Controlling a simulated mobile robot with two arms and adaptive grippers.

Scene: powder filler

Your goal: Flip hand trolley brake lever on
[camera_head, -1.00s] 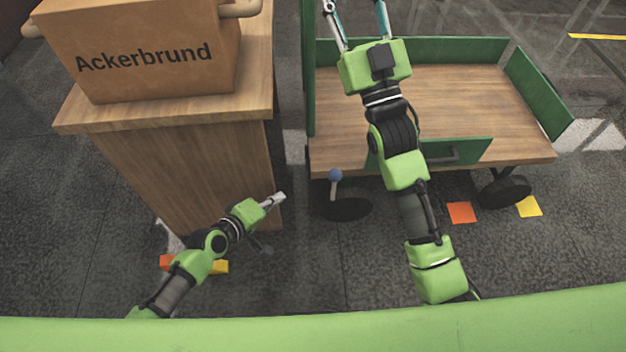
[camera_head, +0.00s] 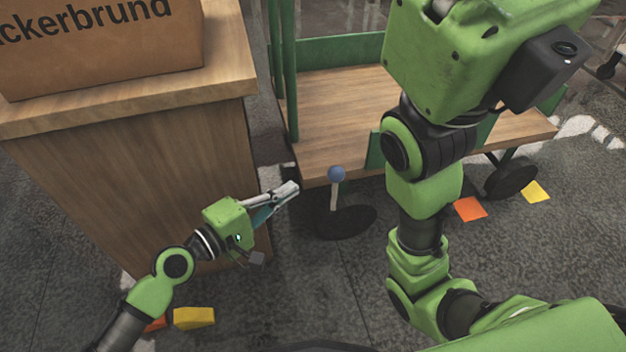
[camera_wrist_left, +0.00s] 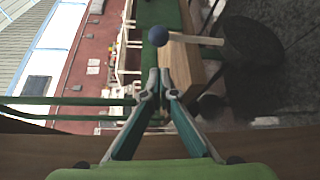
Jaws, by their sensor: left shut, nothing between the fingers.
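The brake lever (camera_head: 335,188) has a blue ball knob on a pale stick and stands at the near left corner of the hand trolley (camera_head: 340,110), which has a wooden deck and green sides. In the left wrist view the lever (camera_wrist_left: 185,37) shows beyond the fingertips and apart from them. My left gripper (camera_head: 292,188) is shut and empty, a little left of the lever and not touching it. It also shows in the left wrist view (camera_wrist_left: 160,85). My right arm (camera_head: 430,170) covers part of the trolley; its fingers are out of the frame.
A wooden cabinet (camera_head: 120,170) with a cardboard box (camera_head: 110,50) on top stands close to the left of the trolley. A black wheel (camera_head: 510,178) is under the trolley's right side. Orange (camera_head: 470,209) and yellow (camera_head: 535,191) floor marks lie nearby. The floor in front is open.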

